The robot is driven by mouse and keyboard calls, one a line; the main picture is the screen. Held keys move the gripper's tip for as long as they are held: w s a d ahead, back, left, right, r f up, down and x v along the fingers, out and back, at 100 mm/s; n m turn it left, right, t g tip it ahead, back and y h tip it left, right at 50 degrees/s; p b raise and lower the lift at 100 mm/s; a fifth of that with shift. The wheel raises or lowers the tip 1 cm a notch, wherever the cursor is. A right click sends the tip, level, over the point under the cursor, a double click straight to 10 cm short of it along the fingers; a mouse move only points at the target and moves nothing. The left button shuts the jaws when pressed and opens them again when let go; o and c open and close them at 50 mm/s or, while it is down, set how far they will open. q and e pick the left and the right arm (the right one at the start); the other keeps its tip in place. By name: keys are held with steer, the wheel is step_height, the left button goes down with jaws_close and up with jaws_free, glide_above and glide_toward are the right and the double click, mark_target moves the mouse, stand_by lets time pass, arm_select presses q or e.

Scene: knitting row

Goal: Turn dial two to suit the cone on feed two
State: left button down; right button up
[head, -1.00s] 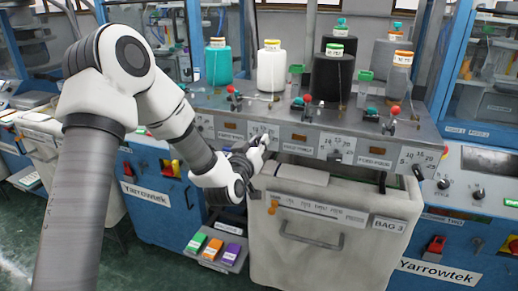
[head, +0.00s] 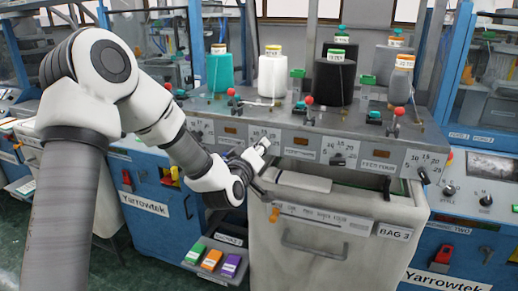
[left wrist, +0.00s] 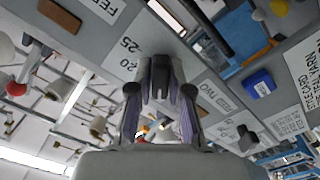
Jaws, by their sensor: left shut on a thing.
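The white cone (head: 271,76) with a yellow-topped band stands on the console, second from the left; its band text is too small to read. Dial two's white scale plate (head: 266,132) is on the sloping front panel below it. My left gripper (head: 264,146) reaches this plate from the left and is shut on the dial's knob. My right gripper is not in view.
A teal cone (head: 220,70), a black cone (head: 334,80) and a grey cone (head: 400,85) stand on the console. Dial three (head: 337,159) and dial four (head: 423,175) are to the right. Red-knobbed levers (head: 309,100) rise above the panel. A pale bin (head: 320,255) marked BAG 3 stands below.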

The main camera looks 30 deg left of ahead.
arm_select(q)
steer(key=shift+f, duration=0.1)
steer(key=c, duration=1.1)
jaws_free()
steer(key=shift+w, duration=0.1)
steer(key=v, duration=0.7)
steer(key=shift+s, duration=0.25)
